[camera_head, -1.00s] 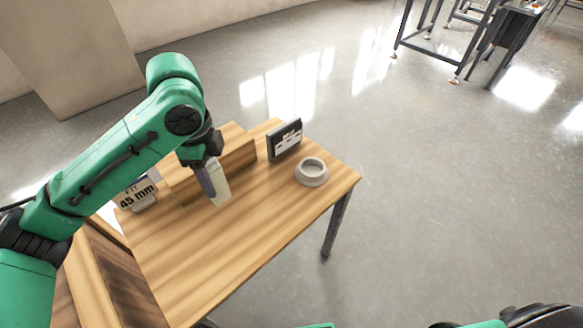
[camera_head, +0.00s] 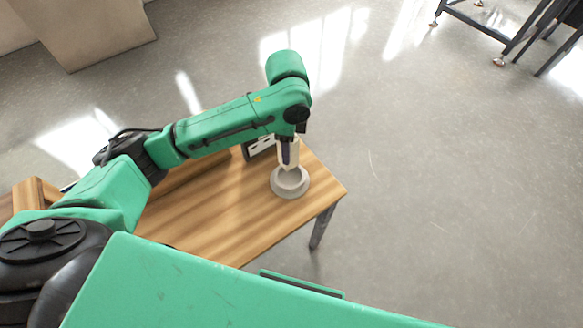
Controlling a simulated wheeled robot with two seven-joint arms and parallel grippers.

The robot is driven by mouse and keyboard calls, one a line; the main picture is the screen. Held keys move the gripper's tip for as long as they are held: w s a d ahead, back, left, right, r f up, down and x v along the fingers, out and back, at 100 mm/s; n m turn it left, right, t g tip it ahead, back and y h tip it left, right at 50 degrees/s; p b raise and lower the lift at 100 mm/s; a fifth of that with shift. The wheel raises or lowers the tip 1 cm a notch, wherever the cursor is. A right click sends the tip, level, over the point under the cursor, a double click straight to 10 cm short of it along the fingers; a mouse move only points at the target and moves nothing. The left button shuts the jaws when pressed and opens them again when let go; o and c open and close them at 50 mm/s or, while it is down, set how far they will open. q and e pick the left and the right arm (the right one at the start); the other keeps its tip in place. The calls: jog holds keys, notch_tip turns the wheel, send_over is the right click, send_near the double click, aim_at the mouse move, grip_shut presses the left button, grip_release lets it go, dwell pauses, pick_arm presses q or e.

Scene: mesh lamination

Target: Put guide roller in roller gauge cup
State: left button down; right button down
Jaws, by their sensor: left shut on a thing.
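The roller gauge cup (camera_head: 290,191), a pale grey round ring with a wide opening, stands on the wooden table near its right end. My left gripper (camera_head: 289,162) points down directly over the cup. It is shut on the guide roller (camera_head: 294,156), a pale upright piece partly covered by a dark finger. The roller's lower end is at or just above the cup's opening; I cannot tell whether it touches the cup. My right gripper is not in view.
A dark panel with white markings (camera_head: 262,146) stands just behind the cup, partly hidden by my left arm. The wooden table (camera_head: 225,225) is bare in front of the cup. Its right edge is close to the cup, with open floor beyond.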

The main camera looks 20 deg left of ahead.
pick_arm(q)
jog(key=f, duration=0.9)
jog(key=shift+w+d+f, duration=0.15)
jog(key=shift+w+f, duration=0.05)
jog(key=shift+f, duration=0.2)
jog(key=shift+c, duration=1.9)
grip_release()
jog(key=shift+f, duration=0.1)
notch_tip(320, 180, up, 12)
jog(key=shift+r, duration=0.2)
